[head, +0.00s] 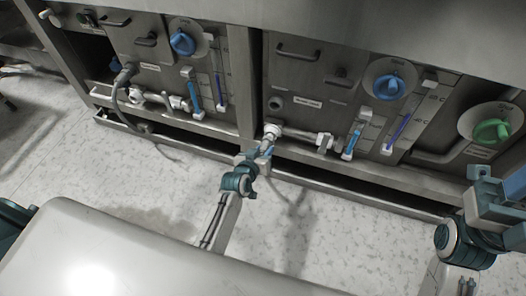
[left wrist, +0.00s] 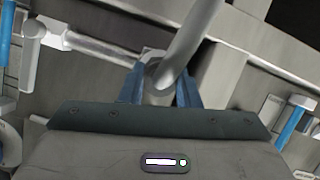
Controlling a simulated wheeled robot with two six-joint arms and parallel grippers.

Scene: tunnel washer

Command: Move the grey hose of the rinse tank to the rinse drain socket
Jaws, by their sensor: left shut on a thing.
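My left gripper (head: 266,149) is at the front of the middle panel, at the end of a pale horizontal pipe. In the left wrist view its blue fingers (left wrist: 159,92) are shut on the grey hose (left wrist: 193,38), which runs up to the right from between them. In the head view the held part is mostly hidden by the gripper.
Another grey hose (head: 120,98) loops down the left panel from a fitting. Blue knobs (head: 182,43) (head: 389,87), a green knob (head: 491,131) and blue sight tubes (head: 351,141) stand out from the panels. A metal rail (head: 360,193) runs along the base.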

